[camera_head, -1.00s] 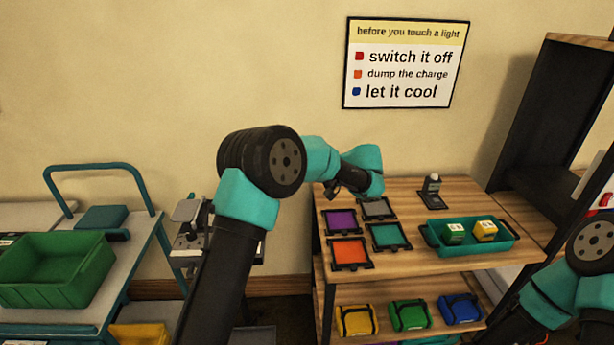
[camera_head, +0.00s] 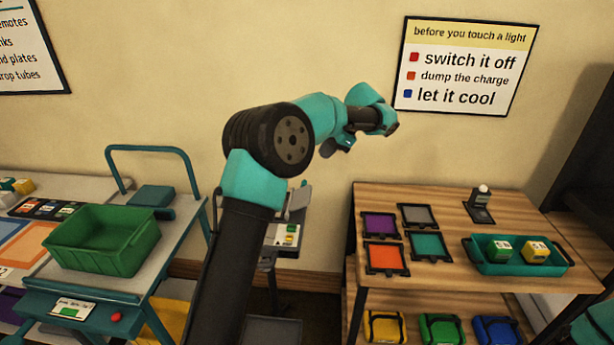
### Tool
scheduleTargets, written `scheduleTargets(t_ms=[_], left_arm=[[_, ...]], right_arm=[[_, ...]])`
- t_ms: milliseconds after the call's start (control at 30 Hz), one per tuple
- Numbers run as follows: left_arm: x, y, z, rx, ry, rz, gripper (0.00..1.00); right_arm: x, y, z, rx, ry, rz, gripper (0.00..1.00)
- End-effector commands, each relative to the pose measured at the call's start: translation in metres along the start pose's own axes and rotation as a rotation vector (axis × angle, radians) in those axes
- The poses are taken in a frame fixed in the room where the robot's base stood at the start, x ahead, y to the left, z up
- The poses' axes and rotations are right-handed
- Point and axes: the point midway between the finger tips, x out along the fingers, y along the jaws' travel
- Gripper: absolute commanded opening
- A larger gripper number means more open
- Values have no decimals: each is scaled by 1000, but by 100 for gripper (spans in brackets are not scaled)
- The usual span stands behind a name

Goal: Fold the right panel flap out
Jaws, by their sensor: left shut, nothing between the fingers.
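No panel flap can be made out for certain. A grey upright piece on a stand (camera_head: 299,198) shows behind my left arm, partly hidden by it; I cannot tell whether it is a panel with flaps. My left gripper (camera_head: 338,147) is shut and empty, raised in front of the wall, above and to the right of that stand and apart from it. My right gripper is out of view; only a teal part of that arm shows at the bottom right.
A teal trolley (camera_head: 120,288) with a green bin (camera_head: 104,241) stands left. A wooden table (camera_head: 440,195) at right holds framed colour squares, a teal tray (camera_head: 514,269) with two blocks, and a small dark device (camera_head: 479,209). Bags fill its lower shelf.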

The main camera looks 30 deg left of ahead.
Motion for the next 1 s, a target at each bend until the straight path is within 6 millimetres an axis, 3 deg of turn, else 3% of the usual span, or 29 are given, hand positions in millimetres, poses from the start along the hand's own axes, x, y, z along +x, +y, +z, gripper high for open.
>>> scheduleTargets(t_ms=[200, 400, 833, 1000], left_arm=[[-12, -18, 22, 263, 169, 79, 0], [-20, -25, 32, 415, 271, 91, 0], [-20, -26, 33, 437, 282, 91, 0], [-10, -24, 30, 436, 281, 92, 0]], right_arm=[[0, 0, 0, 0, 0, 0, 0], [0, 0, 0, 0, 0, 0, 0], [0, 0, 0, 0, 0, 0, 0], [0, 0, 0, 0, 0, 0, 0]])
